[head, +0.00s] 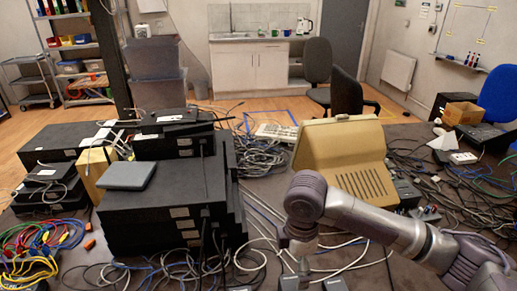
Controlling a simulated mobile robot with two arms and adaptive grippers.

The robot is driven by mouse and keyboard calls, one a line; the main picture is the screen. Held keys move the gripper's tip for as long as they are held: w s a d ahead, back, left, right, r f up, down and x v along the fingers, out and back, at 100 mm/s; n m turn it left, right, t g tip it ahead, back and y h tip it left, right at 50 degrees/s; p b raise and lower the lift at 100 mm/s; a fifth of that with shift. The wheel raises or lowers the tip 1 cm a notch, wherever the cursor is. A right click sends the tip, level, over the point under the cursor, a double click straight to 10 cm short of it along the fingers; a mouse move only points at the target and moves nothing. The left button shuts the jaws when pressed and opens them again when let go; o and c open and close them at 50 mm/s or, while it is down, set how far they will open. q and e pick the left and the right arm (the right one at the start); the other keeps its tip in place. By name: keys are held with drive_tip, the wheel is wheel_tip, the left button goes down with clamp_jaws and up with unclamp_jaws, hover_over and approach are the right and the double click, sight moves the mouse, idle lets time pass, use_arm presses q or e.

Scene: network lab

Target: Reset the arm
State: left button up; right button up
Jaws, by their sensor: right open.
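My right arm (380,222) comes in from the lower right and bends down at a rounded joint in front of the beige monitor. My right gripper (304,264) hangs below that joint, low over the cables on the dark table (262,212). It is open, and I see nothing held in it. Its fingertips are small and hard to make out near the bottom edge. My left gripper is not in view.
A beige monitor (340,152) stands just behind my right arm. Stacked black network boxes (160,215) fill the left of the table. Loose cables (262,155) cover much of the surface. A cardboard box (462,113) and a blue chair (497,92) are at right.

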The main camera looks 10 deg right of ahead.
drive_tip(key=s+a+f+m+t+y, duration=0.2)
drive_tip(key=s+a+f+m+y, duration=0.3)
drive_tip(key=s+a, duration=0.3)
drive_tip(key=s+d+f+m+t+h, duration=0.1)
drive_tip(key=s+d+f+m+h, duration=0.15)
drive_tip(key=s+d+m, duration=0.45)
drive_tip(key=s+d+f+m+t+h, duration=0.1)
drive_tip(key=s+d+f+m+h, duration=0.1)
drive_tip(key=s+d+f+m, duration=0.45)
wheel_tip(320, 180, down, 26)
drive_tip(key=d+n+g, duration=0.2)
drive_tip(key=s+d+f+g, duration=0.1)
drive_tip(key=s+d+f, duration=0.1)
drive_tip(key=s+f, duration=1.2)
drive_tip(key=shift+s+d, duration=0.4)
drive_tip(key=shift+s, duration=0.55)
drive_tip(key=shift+n+h, duration=0.25)
